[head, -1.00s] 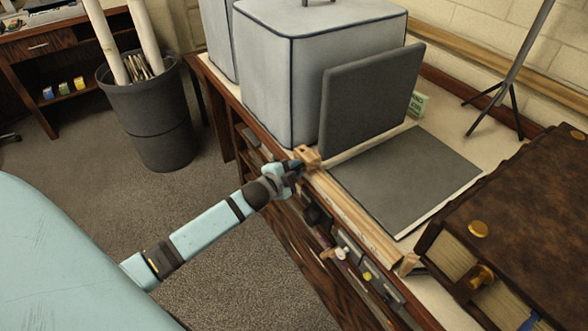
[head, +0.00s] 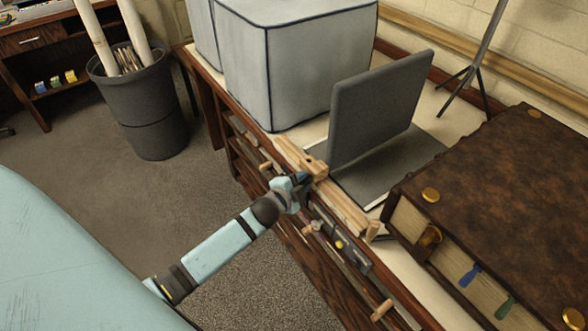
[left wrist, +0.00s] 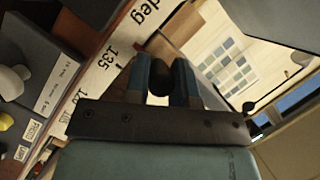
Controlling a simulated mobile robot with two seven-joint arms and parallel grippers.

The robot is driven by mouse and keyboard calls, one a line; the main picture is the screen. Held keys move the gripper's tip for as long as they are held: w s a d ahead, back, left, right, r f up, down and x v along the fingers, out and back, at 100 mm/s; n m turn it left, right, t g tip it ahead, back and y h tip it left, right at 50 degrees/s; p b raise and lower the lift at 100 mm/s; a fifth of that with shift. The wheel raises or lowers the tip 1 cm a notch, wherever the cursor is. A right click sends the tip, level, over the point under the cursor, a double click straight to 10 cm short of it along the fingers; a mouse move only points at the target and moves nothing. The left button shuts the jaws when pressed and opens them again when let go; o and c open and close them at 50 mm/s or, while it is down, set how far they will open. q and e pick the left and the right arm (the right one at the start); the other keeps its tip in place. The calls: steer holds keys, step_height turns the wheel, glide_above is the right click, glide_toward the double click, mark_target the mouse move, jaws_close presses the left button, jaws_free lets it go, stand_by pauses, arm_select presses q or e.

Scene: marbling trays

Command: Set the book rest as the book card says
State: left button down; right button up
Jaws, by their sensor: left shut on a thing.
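The book rest has a flat dark grey base (head: 365,188) with an upright grey panel (head: 378,105) standing across it, about mid-base. A wooden rail (head: 345,208) runs along its front, with a wooden slider block (head: 313,165) part-way along. My left gripper (head: 298,180) is at the block. In the left wrist view, the left gripper (left wrist: 160,88) is shut on a dark rounded knob (left wrist: 160,73). A pale scale strip (left wrist: 105,62) beside it reads "135" and "deg"; the pointer's reading is not clear. The book card is not visible. My right gripper is out of view.
A large brown book (head: 500,185) with clasps and coloured tabs lies right of the rest. A grey padded box (head: 295,65) stands left of it. A tripod stand (head: 470,75) is behind. A dark bin (head: 145,110) stands on the floor.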

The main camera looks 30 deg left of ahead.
arm_select(q)
steer(key=s+d, duration=0.1)
steer(key=d, duration=0.1)
steer(key=s+d, duration=0.1)
steer(key=d, duration=0.2)
steer(key=s+d, duration=0.1)
steer(key=d, duration=0.2)
steer(key=shift+s+p, duration=0.15)
steer(key=shift+p, duration=0.15)
steer(key=shift+s+d, duration=0.3)
steer(key=shift+d, duration=0.4)
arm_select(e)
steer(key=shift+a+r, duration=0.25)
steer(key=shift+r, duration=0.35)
arm_select(q)
steer(key=c, duration=1)
jaws_free()
steer(key=shift+o, duration=0.2)
steer(key=d+v, duration=0.1)
steer(key=v, duration=1.2)
steer(key=shift+s+a+r, duration=0.15)
steer(key=shift+s+a, duration=0.2)
steer(key=shift+a, duration=0.2)
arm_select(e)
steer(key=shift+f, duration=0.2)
